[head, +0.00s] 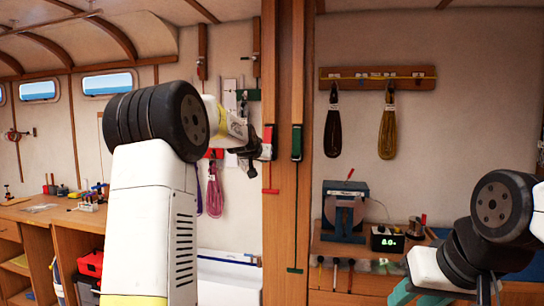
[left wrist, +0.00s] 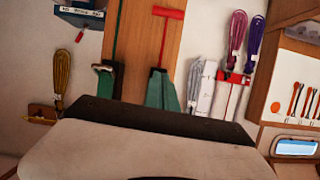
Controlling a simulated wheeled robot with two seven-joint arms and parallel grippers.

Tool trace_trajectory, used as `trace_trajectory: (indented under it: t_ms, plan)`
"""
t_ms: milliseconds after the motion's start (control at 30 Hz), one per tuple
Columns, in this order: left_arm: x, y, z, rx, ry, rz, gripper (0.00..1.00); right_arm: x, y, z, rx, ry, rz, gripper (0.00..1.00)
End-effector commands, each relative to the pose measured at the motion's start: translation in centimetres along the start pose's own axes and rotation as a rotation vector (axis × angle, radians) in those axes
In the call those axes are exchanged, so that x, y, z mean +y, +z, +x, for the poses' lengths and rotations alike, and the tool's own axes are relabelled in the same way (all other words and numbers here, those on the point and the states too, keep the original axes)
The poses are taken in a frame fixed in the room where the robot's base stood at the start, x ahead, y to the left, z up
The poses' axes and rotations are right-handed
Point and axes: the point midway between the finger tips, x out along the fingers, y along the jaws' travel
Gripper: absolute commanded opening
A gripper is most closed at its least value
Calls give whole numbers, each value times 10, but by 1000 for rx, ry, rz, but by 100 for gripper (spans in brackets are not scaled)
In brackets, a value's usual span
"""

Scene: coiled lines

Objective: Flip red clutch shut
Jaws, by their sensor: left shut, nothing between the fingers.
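The red clutch (head: 267,143) is mounted on the wooden post in the head view, with a red line running down from it to a red T-handle (head: 270,191). My left gripper (head: 250,157) is just left of the clutch; whether they touch is unclear. In the left wrist view, which is upside down, my teal fingers (left wrist: 162,90) are shut and empty, in front of the clutch, which they hide. The T-handle (left wrist: 170,12) shows above them. I cannot tell the lever's position. My right gripper (head: 405,291) is low at right, partly cut off.
A green clutch (head: 297,142) with a green line sits close to the right of the red one; it also shows in the left wrist view (left wrist: 107,80). Coiled lines (head: 214,190) hang on the wall at left, others (head: 387,130) at right. A workbench (head: 340,250) stands below.

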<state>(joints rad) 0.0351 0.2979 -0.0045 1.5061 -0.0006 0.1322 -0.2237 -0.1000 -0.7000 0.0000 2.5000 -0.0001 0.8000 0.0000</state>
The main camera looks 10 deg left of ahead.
Motion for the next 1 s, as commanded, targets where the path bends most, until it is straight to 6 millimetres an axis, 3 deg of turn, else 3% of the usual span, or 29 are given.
trace_trajectory:
  t_ms: [33,300,567,1000]
  plan:
    - [-3,8,3,31,-4,-4,0,0,0,0,0,0,0,36]
    - [-1,11,18,243,-12,-6,0,0,0,0,0,0,0,36]
    - [1,12,30,239,-12,-4,0,0,0,0,0,0,0,36]
    - [0,12,30,238,-12,-4,0,0,0,0,0,0,0,36]
